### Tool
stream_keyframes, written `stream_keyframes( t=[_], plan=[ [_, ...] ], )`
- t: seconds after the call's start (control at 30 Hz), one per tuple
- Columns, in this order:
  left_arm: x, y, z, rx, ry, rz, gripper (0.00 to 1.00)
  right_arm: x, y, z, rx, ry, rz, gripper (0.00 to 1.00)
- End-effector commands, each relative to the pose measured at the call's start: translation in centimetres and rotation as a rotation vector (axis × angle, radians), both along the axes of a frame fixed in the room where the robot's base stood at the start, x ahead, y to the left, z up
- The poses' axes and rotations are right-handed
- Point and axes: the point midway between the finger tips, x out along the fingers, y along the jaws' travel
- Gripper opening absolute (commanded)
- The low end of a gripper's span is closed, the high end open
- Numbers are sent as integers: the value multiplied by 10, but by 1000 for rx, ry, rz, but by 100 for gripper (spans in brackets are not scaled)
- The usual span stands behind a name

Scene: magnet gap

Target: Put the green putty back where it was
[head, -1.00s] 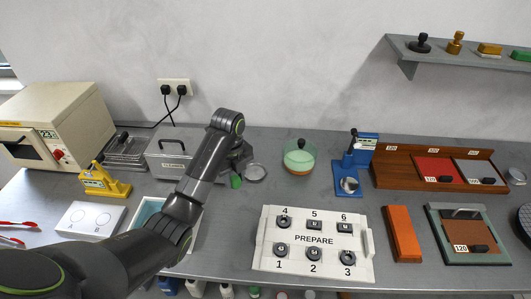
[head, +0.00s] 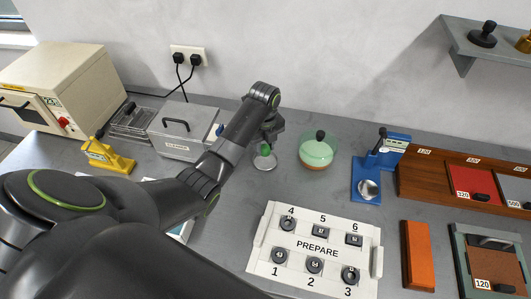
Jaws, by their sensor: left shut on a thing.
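The green putty (head: 265,149) is a small green lump in the head view, at the lower end of my left gripper (head: 267,146). My left gripper is shut on it, and its fingers are partly hidden by the wrist and hard to make out. A small round clear or metallic dish (head: 264,163) is right below the putty in the picture. I cannot tell whether the putty touches the dish or hangs above it. My right gripper is not in view.
A pale green bowl (head: 316,154) with a dark knob stands just right of the dish. A blue press (head: 368,178) is farther right, and a grey metal box (head: 181,141) is left of my arm. A white PREPARE tray (head: 259,235) lies in front.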

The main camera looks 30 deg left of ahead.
Motion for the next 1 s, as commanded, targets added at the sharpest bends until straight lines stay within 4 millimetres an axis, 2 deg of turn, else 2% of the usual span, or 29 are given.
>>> stream_keyframes(
  t=[0.33, 0.77, 0.8, 0.83, 1.0],
  plan=[
    [0, 0, -39, 0, 1, -1, 15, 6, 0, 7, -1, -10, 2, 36],
    [0, 0, -47, 1, -1, -1, 15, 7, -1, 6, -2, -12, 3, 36],
    [0, 0, -46, 1, -2, -1, 38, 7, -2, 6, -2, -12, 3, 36],
    [0, 0, -46, 1, -2, -1, 42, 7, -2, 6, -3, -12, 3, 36],
    [0, 0, -45, 0, -1, -1, 42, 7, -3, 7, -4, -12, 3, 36]
  ],
)
